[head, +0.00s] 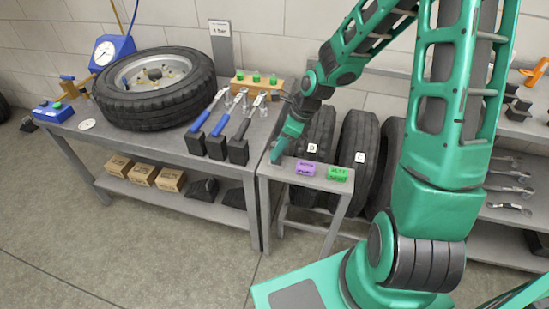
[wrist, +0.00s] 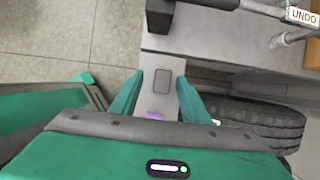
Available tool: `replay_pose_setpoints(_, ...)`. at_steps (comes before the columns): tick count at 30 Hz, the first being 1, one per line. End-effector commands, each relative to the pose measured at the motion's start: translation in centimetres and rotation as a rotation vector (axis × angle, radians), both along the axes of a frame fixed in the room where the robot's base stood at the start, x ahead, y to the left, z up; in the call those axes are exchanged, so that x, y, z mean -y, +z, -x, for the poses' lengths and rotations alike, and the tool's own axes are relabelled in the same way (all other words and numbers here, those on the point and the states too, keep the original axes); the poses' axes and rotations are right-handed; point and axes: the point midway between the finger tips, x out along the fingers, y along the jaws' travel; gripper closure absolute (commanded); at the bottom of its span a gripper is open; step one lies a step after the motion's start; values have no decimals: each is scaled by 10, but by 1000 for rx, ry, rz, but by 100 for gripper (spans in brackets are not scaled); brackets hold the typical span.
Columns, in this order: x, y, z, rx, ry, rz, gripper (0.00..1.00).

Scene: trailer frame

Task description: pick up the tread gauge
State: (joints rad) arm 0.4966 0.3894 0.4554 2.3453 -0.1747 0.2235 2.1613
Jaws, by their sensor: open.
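My gripper (head: 279,152) points down over the left end of the small grey stand (head: 318,184), its fingers apart and nothing held between them. In the wrist view its two fingers (wrist: 162,90) frame a strip of the stand, with a flat grey dark-edged rectangle (wrist: 148,80) on it. A purple block (head: 305,168) and a green block (head: 337,174) sit on the stand to the right of my gripper. A bit of purple (wrist: 157,114) shows between the fingers near the palm. No label I can read names the tread gauge, so I cannot tell which thing it is.
The workbench (head: 160,142) adjoins the stand on the left, with a wheel (head: 155,88) and long-handled wrenches (head: 240,140) on it. Tyres (head: 358,150) stand behind the stand.

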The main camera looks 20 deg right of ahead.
Motion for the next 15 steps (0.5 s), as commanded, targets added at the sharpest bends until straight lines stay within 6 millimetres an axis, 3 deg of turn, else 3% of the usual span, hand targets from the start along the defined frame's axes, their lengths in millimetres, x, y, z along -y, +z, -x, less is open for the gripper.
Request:
replay_pose_setpoints(8,-4,-15,-4,1,0,1,58)
replay_pose_setpoints(15,-8,-40,-13,-2,-2,0,58)
